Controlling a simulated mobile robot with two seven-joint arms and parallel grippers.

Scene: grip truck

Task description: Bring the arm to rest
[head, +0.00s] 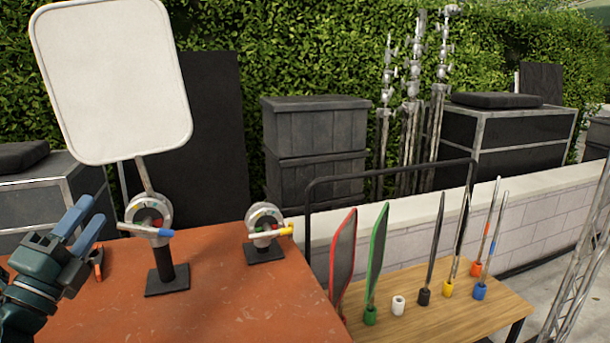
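My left gripper (94,209) comes in at the lower left, over the left end of the orange-brown tabletop (240,315). Its two blue fingers point up and to the right, with a gap between them and nothing in it. It is apart from the near grip head (148,210), which stands on a black post and base to its right. A white rounded panel (115,80) is held upright by its rod in that grip head. My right gripper is not in view.
A small orange clamp (97,262) lies just right of my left gripper. A second grip head (264,222) holds no panel. A wooden table (430,318) at right carries red and green paddles (376,255), several rods in coloured holders and an empty white holder (398,305).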

